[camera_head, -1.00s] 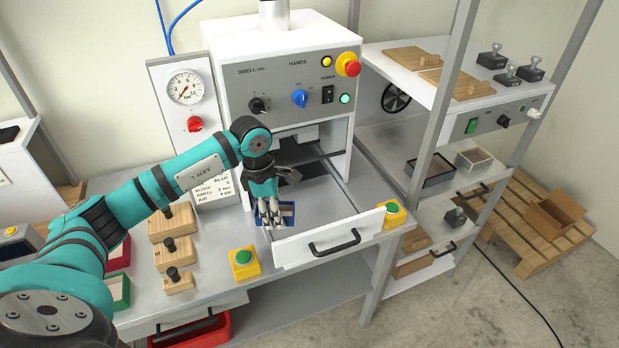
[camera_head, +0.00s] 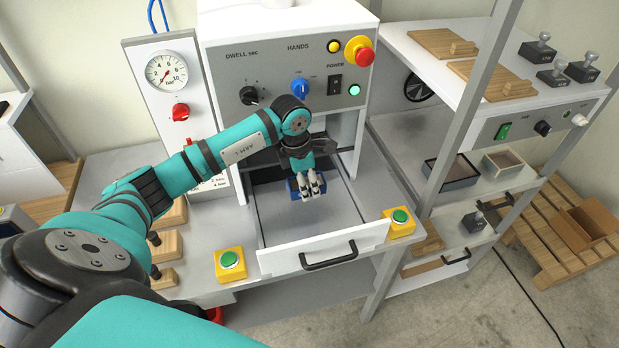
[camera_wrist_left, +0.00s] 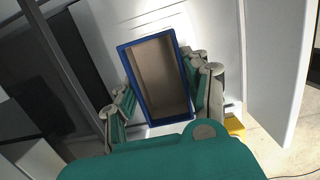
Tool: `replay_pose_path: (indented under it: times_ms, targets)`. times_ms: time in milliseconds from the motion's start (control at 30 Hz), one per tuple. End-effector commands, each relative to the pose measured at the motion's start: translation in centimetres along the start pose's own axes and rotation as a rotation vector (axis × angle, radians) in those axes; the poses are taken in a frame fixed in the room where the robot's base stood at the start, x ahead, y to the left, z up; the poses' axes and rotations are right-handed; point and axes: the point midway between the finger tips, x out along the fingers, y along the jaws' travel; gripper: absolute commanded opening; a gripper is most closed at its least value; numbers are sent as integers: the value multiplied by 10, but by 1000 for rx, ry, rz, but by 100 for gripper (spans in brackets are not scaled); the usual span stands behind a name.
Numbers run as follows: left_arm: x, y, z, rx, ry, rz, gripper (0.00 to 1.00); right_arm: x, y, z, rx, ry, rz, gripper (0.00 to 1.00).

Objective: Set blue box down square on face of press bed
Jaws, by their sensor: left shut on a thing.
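The blue box (camera_head: 294,187) is held in my left gripper (camera_head: 311,190) over the pulled-out press bed (camera_head: 275,222), behind its white front panel. The fingers hide much of it in the head view. In the left wrist view the box (camera_wrist_left: 158,80) is open towards the camera, with a blue rim and a plain brown inside. The fingers of my left gripper (camera_wrist_left: 162,97) close on its two long sides. I cannot tell whether its underside touches the bed. My right gripper is not in view.
The white drawer front (camera_head: 325,244) with a black handle stands between two yellow boxes with green buttons, left (camera_head: 229,264) and right (camera_head: 399,222). The press housing (camera_head: 290,70) rises behind the bed. A shelf post (camera_head: 455,110) stands to the right.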

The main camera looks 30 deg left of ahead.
Motion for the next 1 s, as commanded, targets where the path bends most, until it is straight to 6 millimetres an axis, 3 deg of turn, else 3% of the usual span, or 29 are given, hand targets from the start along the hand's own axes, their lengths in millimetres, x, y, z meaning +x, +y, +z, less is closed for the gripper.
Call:
replay_pose_path:
  times_ms: [100,200,500,633,1000]
  targets:
    - [15,-1,-2,1,0,-2,22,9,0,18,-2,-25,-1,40]
    - [26,-1,-4,1,0,-3,22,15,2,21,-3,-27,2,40]
    - [58,-1,-9,0,0,-3,22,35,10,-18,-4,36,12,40]
    - [70,0,-10,2,0,0,22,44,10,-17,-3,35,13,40]
    - [73,0,-11,1,0,-1,22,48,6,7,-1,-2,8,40]
